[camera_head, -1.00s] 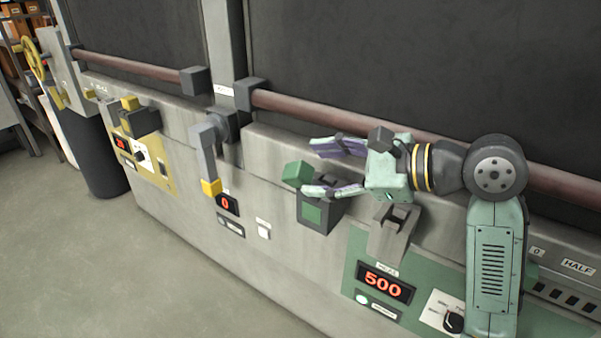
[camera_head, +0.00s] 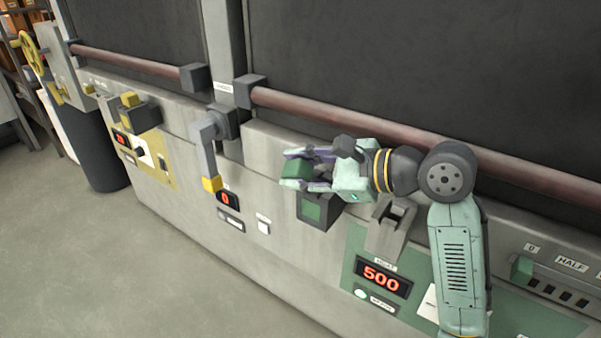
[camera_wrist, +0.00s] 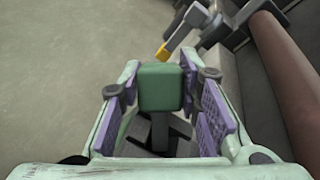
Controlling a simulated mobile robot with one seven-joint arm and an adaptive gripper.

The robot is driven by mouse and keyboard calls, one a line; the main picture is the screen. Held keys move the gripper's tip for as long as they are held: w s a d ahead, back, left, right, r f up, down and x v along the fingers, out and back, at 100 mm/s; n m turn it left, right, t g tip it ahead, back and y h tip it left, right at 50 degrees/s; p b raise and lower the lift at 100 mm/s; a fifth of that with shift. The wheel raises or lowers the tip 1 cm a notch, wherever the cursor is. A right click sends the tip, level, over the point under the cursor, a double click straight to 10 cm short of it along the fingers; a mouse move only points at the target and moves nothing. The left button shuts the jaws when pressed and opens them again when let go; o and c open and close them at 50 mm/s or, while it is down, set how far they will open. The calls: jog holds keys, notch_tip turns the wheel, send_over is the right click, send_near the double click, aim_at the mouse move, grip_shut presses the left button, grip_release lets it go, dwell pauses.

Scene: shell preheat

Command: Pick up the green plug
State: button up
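The green plug (camera_head: 297,170) is a green block at the top of a dark socket box (camera_head: 322,212) with a green front, on the grey machine. In the wrist view the green plug (camera_wrist: 161,86) sits between my two purple-padded fingers, above the dark socket. My gripper (camera_head: 306,170) reaches in from the right, one finger on each side of the plug. In the wrist view my gripper (camera_wrist: 160,95) is open, with a gap showing between the plug and each pad. The plug's lower end is partly hidden.
A grey lever with a yellow tip (camera_head: 211,184) stands left of the socket. A brown rail (camera_head: 340,114) runs behind my gripper. An empty grey bracket (camera_head: 390,228) and a display reading 500 (camera_head: 383,279) are below my wrist. Open floor lies at left.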

grip_shut()
jog(key=shift+r, duration=0.15)
